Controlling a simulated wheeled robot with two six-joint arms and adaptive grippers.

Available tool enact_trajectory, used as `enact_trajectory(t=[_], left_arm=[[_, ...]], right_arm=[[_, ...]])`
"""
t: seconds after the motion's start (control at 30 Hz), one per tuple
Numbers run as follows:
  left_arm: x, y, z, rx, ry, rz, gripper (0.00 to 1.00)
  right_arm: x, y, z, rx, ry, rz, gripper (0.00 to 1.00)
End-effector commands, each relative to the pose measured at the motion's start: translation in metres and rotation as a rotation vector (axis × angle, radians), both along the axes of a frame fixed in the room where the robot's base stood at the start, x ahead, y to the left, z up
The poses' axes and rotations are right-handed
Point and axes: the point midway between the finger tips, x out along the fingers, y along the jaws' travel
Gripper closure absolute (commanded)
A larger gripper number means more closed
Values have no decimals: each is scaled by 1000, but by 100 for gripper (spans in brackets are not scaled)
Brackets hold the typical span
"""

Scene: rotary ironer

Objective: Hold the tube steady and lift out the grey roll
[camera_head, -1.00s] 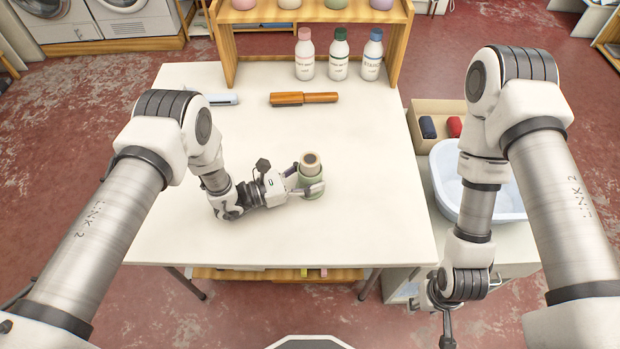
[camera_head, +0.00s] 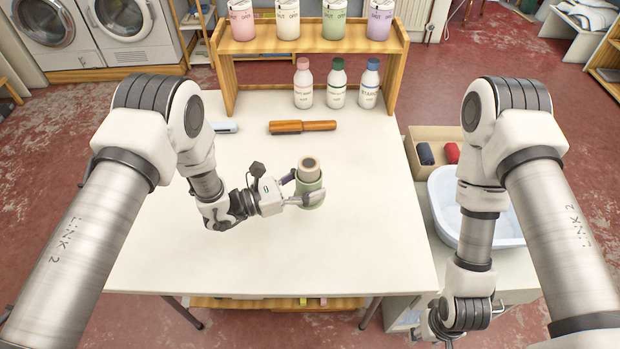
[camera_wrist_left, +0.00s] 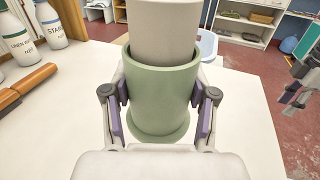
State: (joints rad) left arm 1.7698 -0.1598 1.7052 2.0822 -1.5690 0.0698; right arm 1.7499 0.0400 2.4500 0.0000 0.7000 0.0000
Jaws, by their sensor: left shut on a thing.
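The green tube (camera_head: 311,197) stands upright above the middle of the white table, the grey roll (camera_head: 309,168) sticking out of its top. In the left wrist view, the tube (camera_wrist_left: 162,95) fills the middle and the roll (camera_wrist_left: 163,30) rises from its mouth. The roll's lower part is hidden inside. My left gripper (camera_head: 306,193) is shut on the tube from the left, one finger on each side; its pads (camera_wrist_left: 160,108) press the tube wall. I cannot tell whether the tube's base touches the table. My right gripper (camera_head: 436,328) hangs low at the bottom right, away from the tube, its fingers unclear.
A wooden-handled brush (camera_head: 302,127) lies behind the tube. Several bottles (camera_head: 336,85) stand at the back under a wooden shelf (camera_head: 310,42). A pale blue basin (camera_head: 446,215) and a box with dark and red rolls (camera_head: 438,136) are at the right. The table's front is clear.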

Motion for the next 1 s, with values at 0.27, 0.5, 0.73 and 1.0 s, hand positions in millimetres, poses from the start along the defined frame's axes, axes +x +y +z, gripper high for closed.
enact_trajectory(t=[0.27, 0.5, 0.73, 1.0], left_arm=[[-2, 2, -51, 1, -1, 1, 76], [-2, 2, -51, 1, 0, 1, 76], [-2, 2, -62, 1, 0, 1, 76], [-2, 2, -76, 0, 0, 1, 76]], right_arm=[[0, 0, 0, 0, 0, 0, 60], [0, 0, 0, 0, 0, 0, 60], [0, 0, 0, 0, 0, 0, 60], [0, 0, 0, 0, 0, 0, 60]])
